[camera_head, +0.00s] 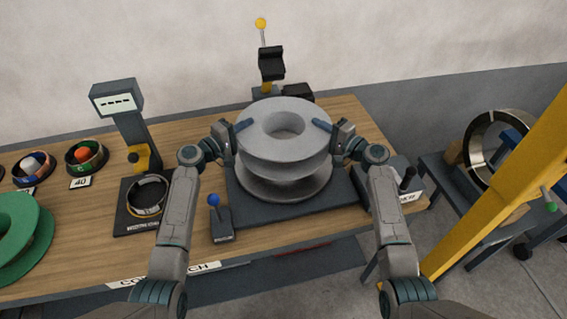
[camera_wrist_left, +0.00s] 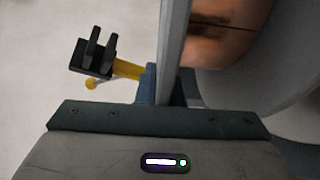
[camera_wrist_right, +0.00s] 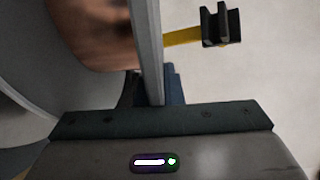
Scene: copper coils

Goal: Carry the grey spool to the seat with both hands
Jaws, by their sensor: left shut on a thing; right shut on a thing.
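The grey spool (camera_head: 262,126) has wide round flanges and a hole in its top, and is level over the dark square base (camera_head: 257,222). My left gripper (camera_head: 239,127) is shut on the left side of its upper flange; my right gripper (camera_head: 323,126) is shut on the right side. In the left wrist view the flange edge (camera_wrist_left: 174,50) runs between the fingers, with a copper-coloured surface beside it. The right wrist view shows the same flange edge (camera_wrist_right: 149,50). A lower grey disc (camera_head: 290,194) lies on the base under the spool. I cannot tell whether they touch.
A blue-knobbed lever (camera_head: 214,202) stands at the base's front left. A grey display post (camera_head: 120,105) and a ring on a dark pad (camera_head: 148,194) are to the left. A green spool (camera_head: 22,235) lies far left. A yellow post (camera_head: 510,170) rises at right.

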